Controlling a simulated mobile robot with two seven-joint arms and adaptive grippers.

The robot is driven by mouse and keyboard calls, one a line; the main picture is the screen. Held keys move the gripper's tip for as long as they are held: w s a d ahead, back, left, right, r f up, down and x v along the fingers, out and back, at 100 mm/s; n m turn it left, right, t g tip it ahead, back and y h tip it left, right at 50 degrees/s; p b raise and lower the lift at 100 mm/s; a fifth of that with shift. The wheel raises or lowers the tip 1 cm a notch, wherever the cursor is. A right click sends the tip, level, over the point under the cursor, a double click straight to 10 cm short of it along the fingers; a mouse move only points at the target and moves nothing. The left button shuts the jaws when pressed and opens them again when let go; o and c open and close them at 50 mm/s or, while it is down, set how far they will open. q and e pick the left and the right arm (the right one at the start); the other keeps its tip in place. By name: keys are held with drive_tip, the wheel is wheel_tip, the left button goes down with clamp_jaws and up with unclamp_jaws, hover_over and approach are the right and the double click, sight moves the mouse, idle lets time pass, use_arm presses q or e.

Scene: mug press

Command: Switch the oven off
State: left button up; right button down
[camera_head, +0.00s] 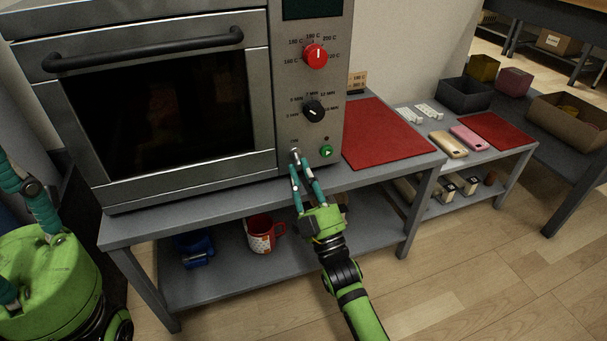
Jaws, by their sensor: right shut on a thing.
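The oven (260,100) stands on a grey table, its door shut and its window dark. Its panel has a red temperature knob (315,56), a black timer knob (313,111), a green button (326,152) and a small metal switch (295,153) at the lower left. My right gripper (299,160) reaches up from below, its fingertips at the small switch and shut on it. The fingertips partly hide the switch, so its position cannot be told. My left gripper is not in view; green parts of my body show at the left edge.
A red mat (385,133) lies on the table right of the oven. A red and white mug (262,234) and a blue object (196,248) stand on the shelf below. Further right are phones, a second red mat and several boxes.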

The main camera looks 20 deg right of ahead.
drive_tip(key=shift+a, duration=0.2)
drive_tip(key=c, duration=1.2)
unclamp_jaws()
drive_tip(key=shift+o, duration=0.2)
drive_tip(key=shift+d, duration=0.1)
drive_tip(key=shift+s+f, duration=0.2)
drive_tip(key=shift+s, duration=0.05)
drive_tip(key=v, duration=1.1)
drive_tip(key=shift+s, duration=0.2)
